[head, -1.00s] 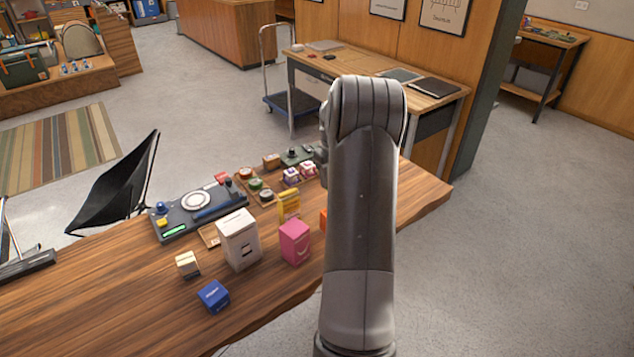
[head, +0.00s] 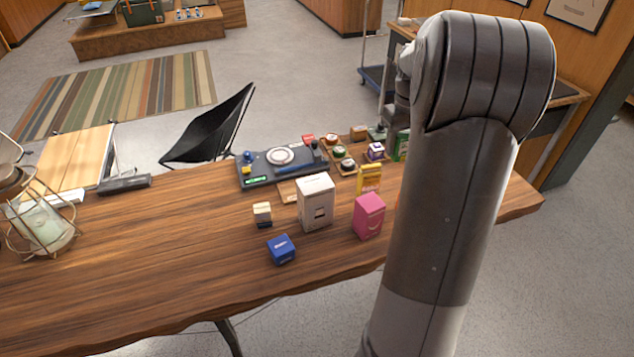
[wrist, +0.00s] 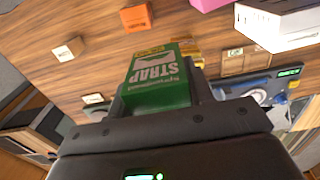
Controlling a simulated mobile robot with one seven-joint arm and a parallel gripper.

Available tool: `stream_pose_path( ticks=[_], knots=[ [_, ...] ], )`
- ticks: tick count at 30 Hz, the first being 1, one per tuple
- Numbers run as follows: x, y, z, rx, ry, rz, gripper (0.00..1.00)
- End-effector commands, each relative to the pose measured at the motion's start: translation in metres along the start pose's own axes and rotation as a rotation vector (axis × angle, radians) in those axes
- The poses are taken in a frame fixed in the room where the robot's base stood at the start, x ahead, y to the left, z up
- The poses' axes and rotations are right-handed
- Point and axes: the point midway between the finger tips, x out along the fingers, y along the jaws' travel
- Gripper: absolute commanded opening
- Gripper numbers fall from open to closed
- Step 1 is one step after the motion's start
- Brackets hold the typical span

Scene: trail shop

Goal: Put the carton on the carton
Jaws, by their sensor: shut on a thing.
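My gripper (wrist: 160,98) is shut on a green carton marked STRAP (wrist: 158,82) in the wrist view, with a finger at each side. A green edge of that carton (head: 401,147) shows beside my arm in the head view; most of my gripper is hidden there. On the wooden table stand a tall white carton (head: 316,203), a pink carton (head: 369,216), a blue carton (head: 281,249) and a yellow carton (head: 368,178). An orange carton (wrist: 137,17) shows in the wrist view. I cannot tell which carton is meant as the support.
A dark device with a round dial (head: 281,160) lies behind the white carton. A small cream-and-black box (head: 262,214) stands to its left. A wire-framed lantern (head: 38,220) is at far left. The table's left-middle (head: 150,250) is clear.

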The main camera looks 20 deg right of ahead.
Motion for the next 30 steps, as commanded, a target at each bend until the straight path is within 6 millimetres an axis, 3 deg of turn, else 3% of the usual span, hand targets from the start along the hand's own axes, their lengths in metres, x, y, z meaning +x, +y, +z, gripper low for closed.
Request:
stream_pose_path(
  ticks=[1,6,10,15,20,30],
  knots=[
    [-0.013,-0.020,0.004,-0.007,0.004,0.003,0.21],
    [-0.041,-0.073,0.022,-0.011,0.009,-0.001,0.21],
    [-0.055,-0.101,0.036,-0.011,0.010,-0.007,0.21],
    [-0.064,-0.121,0.047,-0.011,0.011,-0.012,0.21],
    [-0.058,-0.136,0.042,-0.013,0.009,-0.015,0.21],
    [-0.013,-0.197,-0.003,-0.014,0.008,-0.016,0.21]
  ],
)
